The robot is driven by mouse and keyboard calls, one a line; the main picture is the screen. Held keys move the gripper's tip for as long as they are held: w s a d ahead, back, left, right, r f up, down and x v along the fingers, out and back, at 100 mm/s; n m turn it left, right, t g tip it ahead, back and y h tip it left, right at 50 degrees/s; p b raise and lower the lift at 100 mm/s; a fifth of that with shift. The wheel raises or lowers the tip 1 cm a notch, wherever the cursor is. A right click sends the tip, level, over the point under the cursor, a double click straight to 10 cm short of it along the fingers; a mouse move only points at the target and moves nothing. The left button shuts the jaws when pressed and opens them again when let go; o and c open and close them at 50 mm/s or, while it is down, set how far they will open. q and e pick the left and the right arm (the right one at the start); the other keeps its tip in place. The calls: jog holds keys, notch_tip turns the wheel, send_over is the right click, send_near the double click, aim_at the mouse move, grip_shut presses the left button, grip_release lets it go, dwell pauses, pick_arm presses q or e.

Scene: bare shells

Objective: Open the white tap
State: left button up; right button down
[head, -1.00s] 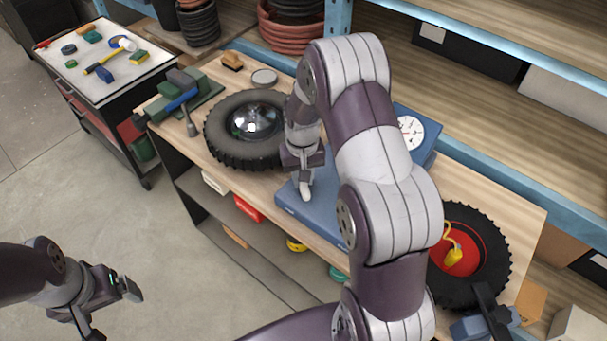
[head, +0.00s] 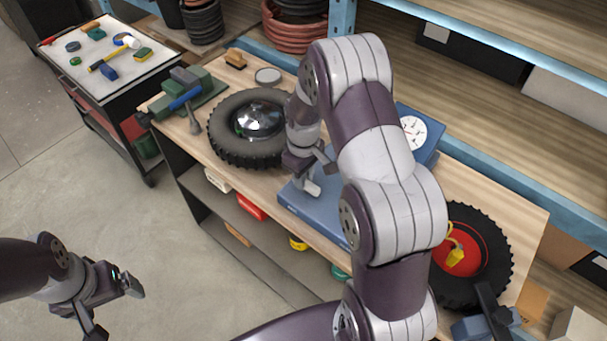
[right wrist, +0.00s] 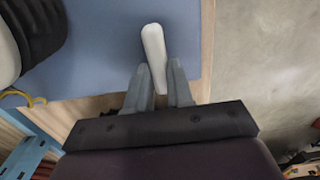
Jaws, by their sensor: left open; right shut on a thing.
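The white tap's lever (right wrist: 152,40) shows in the right wrist view as a smooth white bar over a blue surface. My right gripper (right wrist: 158,72) is shut on it, with one grey finger on each side. In the head view the right gripper (head: 307,178) is at the blue base (head: 328,213) on the bench, and the white lever's end (head: 312,189) shows just below it. The tap's body is hidden by my arm and gripper. My left gripper (head: 116,309) is open and empty over the floor at the lower left, well away from the tap.
A black tyre with a chrome dome (head: 232,151) lies left of the blue base. A white dial (head: 413,132) stands behind my right arm. Another tyre with a red hub (head: 494,255) lies to the right. A tool trolley (head: 90,72) stands at the upper left.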

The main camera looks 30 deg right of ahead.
jog(key=shift+w+r, duration=0.2)
dwell(0.3)
jog(key=c, duration=1.1)
grip_release()
jog(key=shift+o, duration=0.5)
jog(key=shift+s, duration=0.15)
jog(key=shift+f, duration=0.1)
notch_tip(320, 180, up, 8)
jog(key=shift+f+b, duration=0.1)
jog(key=shift+b, duration=1.05)
notch_tip(320, 180, up, 5)
jog(key=shift+p, duration=0.4)
